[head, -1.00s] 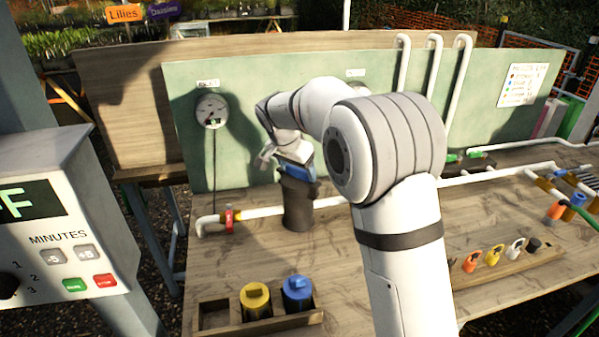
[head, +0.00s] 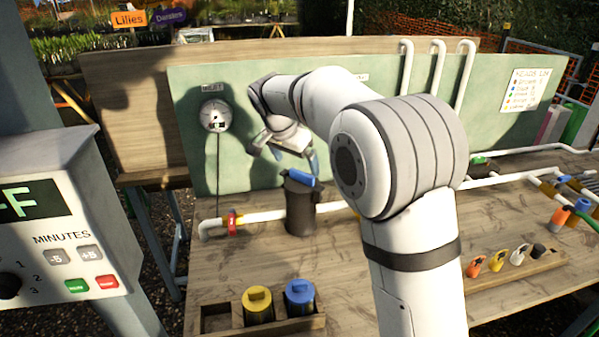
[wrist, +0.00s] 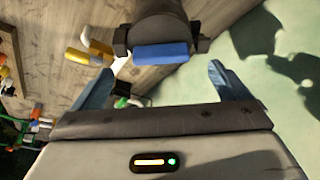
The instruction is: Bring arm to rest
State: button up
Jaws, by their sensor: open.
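My gripper (head: 288,163) is open and empty, above a dark cylinder with a blue top (head: 301,204) that stands upright on the pipe line at the back of the bench. In the wrist view my gripper (wrist: 160,92) shows its two blue fingers spread wide. The blue bar on the cylinder's top (wrist: 162,53) lies beyond and between the fingers, apart from them. My white arm reaches across the middle of the bench and hides part of the pipe and board behind it.
A wooden rack (head: 217,319) at the front holds a yellow-topped canister (head: 258,306) and a blue-topped canister (head: 299,299). A gauge (head: 215,116) hangs on the green board (head: 187,155). A control box (head: 45,210) stands at left.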

jog(key=shift+a+r, duration=0.15)
jog(key=shift+r, duration=0.5)
jog(key=s+d+r+n, duration=0.2)
jog(key=s+d, duration=0.5)
jog(key=d, duration=0.2)
jog(key=s+d+f+n+y, duration=0.1)
jog(key=s+d+f, duration=0.3)
jog(key=s, duration=0.8)
jog(key=s+d+f+n+g+y, duration=0.1)
jog(key=s+d+f+n, duration=0.2)
jog(key=s+d, duration=0.5)
jog(key=s+f, duration=0.1)
jog(key=s, duration=0.4)
jog(key=shift+s+f+n, duration=0.2)
jog(key=shift+s+n, duration=0.1)
jog(key=shift+d, duration=0.1)
jog(key=shift+c, duration=0.4)
